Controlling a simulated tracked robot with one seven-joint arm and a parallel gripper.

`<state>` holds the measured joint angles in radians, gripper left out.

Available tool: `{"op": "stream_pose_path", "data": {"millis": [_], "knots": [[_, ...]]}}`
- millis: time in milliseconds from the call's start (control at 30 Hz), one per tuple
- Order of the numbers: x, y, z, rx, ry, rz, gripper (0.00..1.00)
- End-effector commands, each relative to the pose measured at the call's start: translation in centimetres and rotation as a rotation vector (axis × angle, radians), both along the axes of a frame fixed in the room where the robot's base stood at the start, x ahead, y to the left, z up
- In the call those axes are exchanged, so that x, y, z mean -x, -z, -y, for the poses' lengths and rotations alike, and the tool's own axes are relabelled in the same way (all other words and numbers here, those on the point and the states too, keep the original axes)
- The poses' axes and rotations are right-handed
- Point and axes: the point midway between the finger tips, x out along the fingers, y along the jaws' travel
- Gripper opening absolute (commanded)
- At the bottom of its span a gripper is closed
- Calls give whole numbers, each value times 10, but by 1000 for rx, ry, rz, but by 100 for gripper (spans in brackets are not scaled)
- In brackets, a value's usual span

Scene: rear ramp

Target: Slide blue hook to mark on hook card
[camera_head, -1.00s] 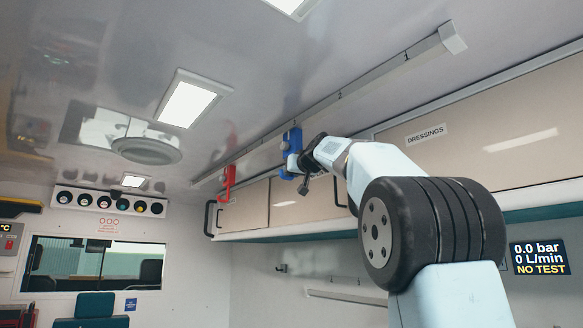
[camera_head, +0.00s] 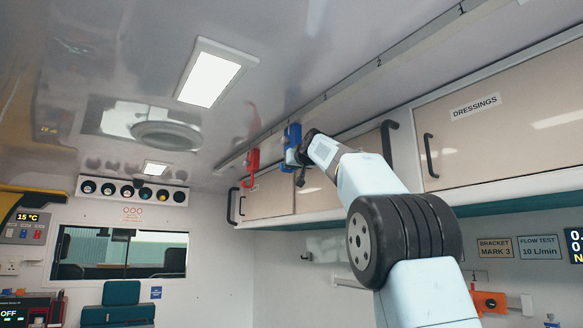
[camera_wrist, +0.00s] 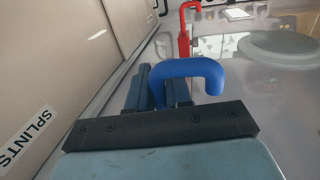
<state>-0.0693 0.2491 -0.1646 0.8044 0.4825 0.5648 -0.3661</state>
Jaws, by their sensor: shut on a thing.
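The blue hook (camera_head: 291,144) hangs from the ceiling rail (camera_head: 340,87) above the wall cabinets. My gripper (camera_head: 300,157) is at the blue hook and shut on it. In the wrist view the blue hook (camera_wrist: 190,72) shows its curved end just beyond my gripper (camera_wrist: 160,98), and the jaws cover part of it. A red hook (camera_head: 252,164) hangs farther along the same rail, to the left of the blue one and apart from it. Tick marks show along the rail. A hook card is not seen in these frames.
Closed cabinets run below the rail, one labelled DRESSINGS (camera_head: 475,107), with dark handles (camera_head: 388,143) sticking out. A sign (camera_head: 495,248) reads BRACKET MARK 3. An orange fitting (camera_head: 488,301) is on the wall at lower right. A ceiling lamp (camera_head: 208,78) is left of the rail.

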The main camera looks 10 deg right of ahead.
Motion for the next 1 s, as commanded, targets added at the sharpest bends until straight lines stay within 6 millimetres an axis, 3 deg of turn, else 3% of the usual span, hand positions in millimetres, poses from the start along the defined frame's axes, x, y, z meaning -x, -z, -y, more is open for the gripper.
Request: {"op": "stream_pose_path", "data": {"millis": [167,200,400,733,1000], "knots": [[-1,1,2,5,7,2,0],[-1,1,1,5,6,2,23],[-1,1,-5,4,-2,2,40],[4,-1,-6,3,-6,2,40],[32,-1,-1,3,-6,2,40]]}}
